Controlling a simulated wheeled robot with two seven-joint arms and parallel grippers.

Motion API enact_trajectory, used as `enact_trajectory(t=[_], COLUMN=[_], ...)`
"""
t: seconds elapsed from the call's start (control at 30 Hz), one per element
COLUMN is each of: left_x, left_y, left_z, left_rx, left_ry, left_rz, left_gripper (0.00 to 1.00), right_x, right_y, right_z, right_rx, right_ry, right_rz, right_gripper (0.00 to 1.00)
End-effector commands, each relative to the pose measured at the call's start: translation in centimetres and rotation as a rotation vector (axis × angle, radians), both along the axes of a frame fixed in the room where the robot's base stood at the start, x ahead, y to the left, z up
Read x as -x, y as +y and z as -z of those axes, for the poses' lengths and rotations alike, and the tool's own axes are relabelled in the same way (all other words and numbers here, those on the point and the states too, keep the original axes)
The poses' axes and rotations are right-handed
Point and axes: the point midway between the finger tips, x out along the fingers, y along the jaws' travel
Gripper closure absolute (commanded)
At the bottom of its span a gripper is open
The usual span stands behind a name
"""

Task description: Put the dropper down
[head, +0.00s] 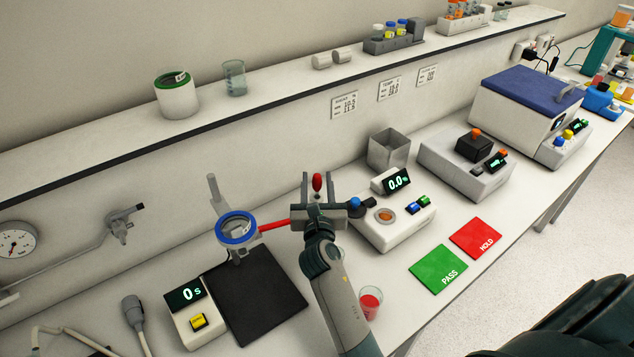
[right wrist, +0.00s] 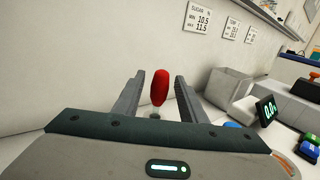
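The dropper's red bulb (head: 317,183) stands upright between the two fingers of my right gripper (head: 318,177) in the head view. In the right wrist view the red bulb (right wrist: 160,88) is between the grey fingers (right wrist: 160,78), with a gap on each side, so the gripper is open around it and not visibly touching it. A short pale part shows under the bulb. The dropper's lower end is hidden behind the gripper, so I cannot tell what it rests on. My left gripper is not in view.
A blue ring (head: 237,227) with a red handle is left of the gripper, above a black mat (head: 262,305). A scale (head: 398,228) and a metal bin (head: 388,150) are to the right. A cup of red liquid (head: 370,303), green (head: 438,270) and red (head: 475,238) pads lie nearer.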

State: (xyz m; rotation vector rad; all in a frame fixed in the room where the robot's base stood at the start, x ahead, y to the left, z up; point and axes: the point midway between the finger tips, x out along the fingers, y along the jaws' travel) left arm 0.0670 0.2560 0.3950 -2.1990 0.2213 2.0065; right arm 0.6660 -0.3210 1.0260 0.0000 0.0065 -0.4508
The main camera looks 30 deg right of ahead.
Motion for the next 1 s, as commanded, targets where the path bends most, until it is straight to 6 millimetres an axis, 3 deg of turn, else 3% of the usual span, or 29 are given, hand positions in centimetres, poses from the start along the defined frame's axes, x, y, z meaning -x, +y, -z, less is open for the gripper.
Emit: enact_trajectory(t=[0.17, 0.7, 1.0], left_x=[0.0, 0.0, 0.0], left_y=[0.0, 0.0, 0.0], left_z=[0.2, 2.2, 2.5], left_rx=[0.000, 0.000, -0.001], left_ry=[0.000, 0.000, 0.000], left_rz=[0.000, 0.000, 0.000], left_gripper=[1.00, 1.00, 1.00], right_x=[1.1, 9.2, 10.8], right_y=[0.6, 4.5, 5.2], right_z=[-0.2, -0.2, -0.4], right_rx=[-0.001, -0.002, -0.001], right_ry=[0.000, -0.001, 0.000], right_rz=[0.000, -0.001, 0.000], right_gripper=[0.62, 0.62, 0.62])
